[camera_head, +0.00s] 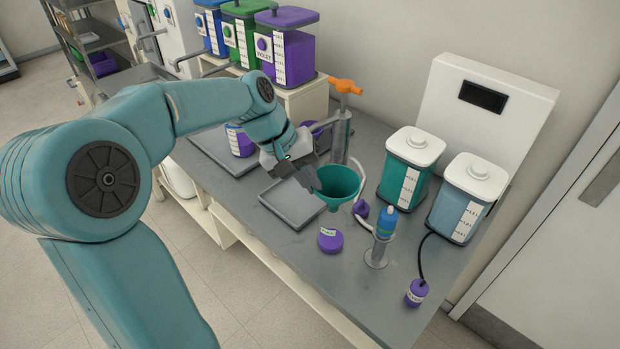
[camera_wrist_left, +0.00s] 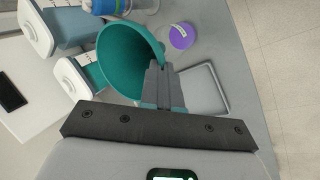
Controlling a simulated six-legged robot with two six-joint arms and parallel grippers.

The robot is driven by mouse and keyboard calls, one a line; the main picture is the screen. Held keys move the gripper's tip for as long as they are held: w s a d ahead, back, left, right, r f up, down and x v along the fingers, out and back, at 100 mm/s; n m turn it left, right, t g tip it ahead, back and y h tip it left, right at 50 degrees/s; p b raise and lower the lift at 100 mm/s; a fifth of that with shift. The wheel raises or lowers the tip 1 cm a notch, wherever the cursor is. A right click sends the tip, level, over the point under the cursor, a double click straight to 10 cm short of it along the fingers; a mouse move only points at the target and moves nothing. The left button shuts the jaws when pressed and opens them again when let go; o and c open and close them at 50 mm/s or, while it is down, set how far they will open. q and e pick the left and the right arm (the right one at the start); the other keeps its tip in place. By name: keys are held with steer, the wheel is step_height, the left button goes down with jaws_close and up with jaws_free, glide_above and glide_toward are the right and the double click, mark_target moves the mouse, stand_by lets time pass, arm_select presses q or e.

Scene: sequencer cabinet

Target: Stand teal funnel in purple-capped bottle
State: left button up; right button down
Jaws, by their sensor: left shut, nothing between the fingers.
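A purple-and-white bottle (camera_head: 240,141) stands on a tray behind my forearm, partly hidden. My right gripper is out of view.
A small purple-capped piece (camera_head: 416,292) on a black hose is near the front. The small tray (camera_head: 291,205) is empty.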

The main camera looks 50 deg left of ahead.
arm_select(q)
steer(key=o, duration=0.4)
steer(key=v, duration=1.6)
steer(key=shift+w+a+p, duration=0.1)
steer(key=shift+w+p, duration=0.05)
steer(key=shift+p, duration=0.15)
steer(key=shift+r, duration=0.2)
